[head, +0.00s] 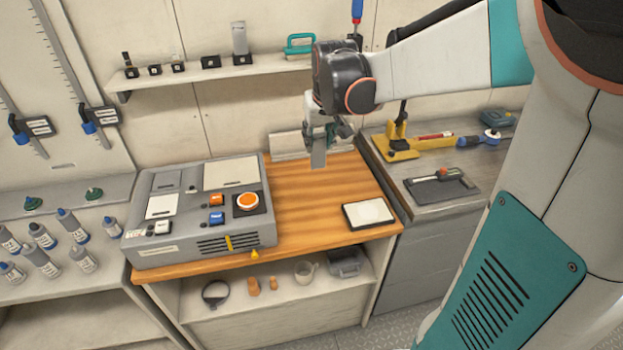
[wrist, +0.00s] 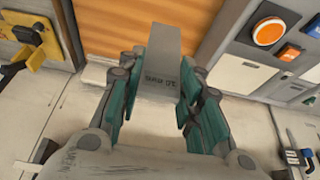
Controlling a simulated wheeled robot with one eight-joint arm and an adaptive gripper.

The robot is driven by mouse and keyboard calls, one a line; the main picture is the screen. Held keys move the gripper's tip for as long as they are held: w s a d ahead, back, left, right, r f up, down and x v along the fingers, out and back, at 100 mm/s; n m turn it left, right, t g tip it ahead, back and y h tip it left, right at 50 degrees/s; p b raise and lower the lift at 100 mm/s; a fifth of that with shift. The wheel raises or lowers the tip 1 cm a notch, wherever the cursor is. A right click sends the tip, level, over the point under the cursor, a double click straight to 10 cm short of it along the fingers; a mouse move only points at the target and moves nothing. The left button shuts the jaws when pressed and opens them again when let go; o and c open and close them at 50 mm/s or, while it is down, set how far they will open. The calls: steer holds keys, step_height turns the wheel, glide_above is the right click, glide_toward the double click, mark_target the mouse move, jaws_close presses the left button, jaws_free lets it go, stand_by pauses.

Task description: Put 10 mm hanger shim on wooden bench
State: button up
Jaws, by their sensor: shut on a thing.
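The 10 mm hanger shim (wrist: 160,65) is a flat grey metal piece with dark lettering on it, seen in the wrist view between the teal fingers. My gripper (wrist: 157,95) is shut on it. In the head view the shim (head: 318,154) hangs downward below my gripper (head: 320,133), over the back part of the bench. The wooden bench (head: 310,195) has an orange-brown plank top with a bare middle. Part of its top (wrist: 120,30) also shows beyond the shim in the wrist view. The shim appears to be above the wood, not resting on it.
A grey control box (head: 198,247) with orange and blue buttons covers the bench's left side. A white pad with a dark rim (head: 368,214) lies at its right front. A wall shelf (head: 215,73) holds several small items. A grey counter (head: 455,205) with tools adjoins at right.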

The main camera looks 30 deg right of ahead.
steer(key=shift+w+d, duration=0.15)
steer(key=shift+d, duration=0.1)
step_height(320, 180, down, 19)
steer(key=b, duration=0.6)
steer(key=shift+b, duration=0.35)
steer(key=shift+f, duration=0.2)
steer(key=shift+f, duration=0.15)
steer(key=o, duration=1.1)
steer(key=shift+o, duration=0.2)
steer(key=shift+r, duration=0.2)
steer(key=p+v, duration=0.4)
steer(key=v, duration=0.8)
